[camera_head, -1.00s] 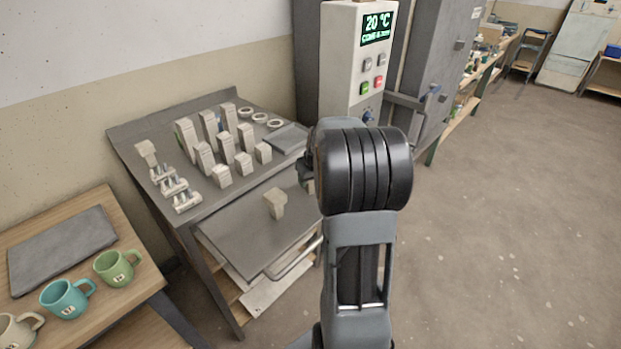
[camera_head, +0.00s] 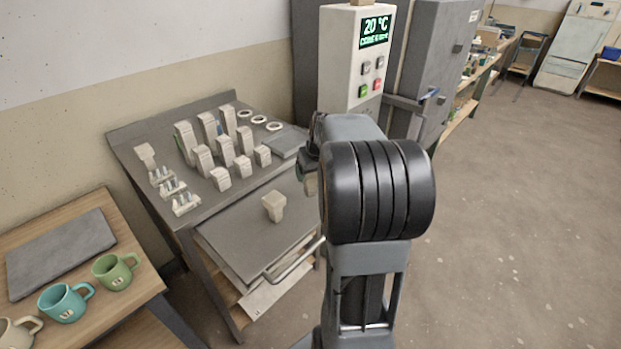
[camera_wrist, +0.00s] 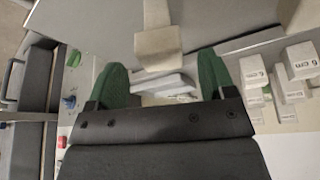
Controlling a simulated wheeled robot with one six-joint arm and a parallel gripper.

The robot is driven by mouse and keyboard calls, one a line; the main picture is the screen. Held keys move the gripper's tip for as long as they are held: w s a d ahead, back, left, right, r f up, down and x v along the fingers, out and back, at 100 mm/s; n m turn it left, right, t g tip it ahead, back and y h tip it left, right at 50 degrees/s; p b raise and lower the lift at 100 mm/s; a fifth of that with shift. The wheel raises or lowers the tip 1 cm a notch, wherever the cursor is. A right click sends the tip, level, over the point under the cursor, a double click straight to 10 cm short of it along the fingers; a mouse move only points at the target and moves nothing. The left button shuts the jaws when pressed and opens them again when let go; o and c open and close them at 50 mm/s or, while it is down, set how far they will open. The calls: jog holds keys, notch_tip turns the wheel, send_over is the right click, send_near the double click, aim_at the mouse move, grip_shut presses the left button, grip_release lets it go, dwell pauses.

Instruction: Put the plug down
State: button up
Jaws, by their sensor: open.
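A cream plug (camera_head: 273,206) with a broad head and narrower stem stands on the grey pull-out shelf (camera_head: 235,241) below the bench top. My gripper (camera_head: 308,182) is to its right, partly hidden behind my arm. In the wrist view a cream plug-shaped piece (camera_wrist: 158,48) lies just past my green fingertips, its broad end towards me. My gripper (camera_wrist: 162,75) is open there, its two fingers apart with nothing clamped. A similar cream piece (camera_head: 145,156) stands at the bench's left end.
The bench top (camera_head: 125,137) carries several upright cream blocks (camera_head: 225,150), rings (camera_head: 259,119) and small racks (camera_head: 186,203). Mugs (camera_head: 66,301) sit on a wooden table at left. Floor at right is clear.

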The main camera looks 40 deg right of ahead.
jog(key=v, duration=0.5)
jog(key=s+a+n, duration=0.1)
jog(key=s+a, duration=0.1)
jog(key=a, duration=0.5)
jog(key=s+a, duration=0.3)
jog(key=a, duration=0.4)
jog(key=s+a+f+n+g+y, duration=0.1)
jog(key=s+a+f, duration=0.4)
jog(key=s+a, duration=0.3)
jog(key=shift+a+f, duration=0.15)
jog(key=shift+a, duration=0.25)
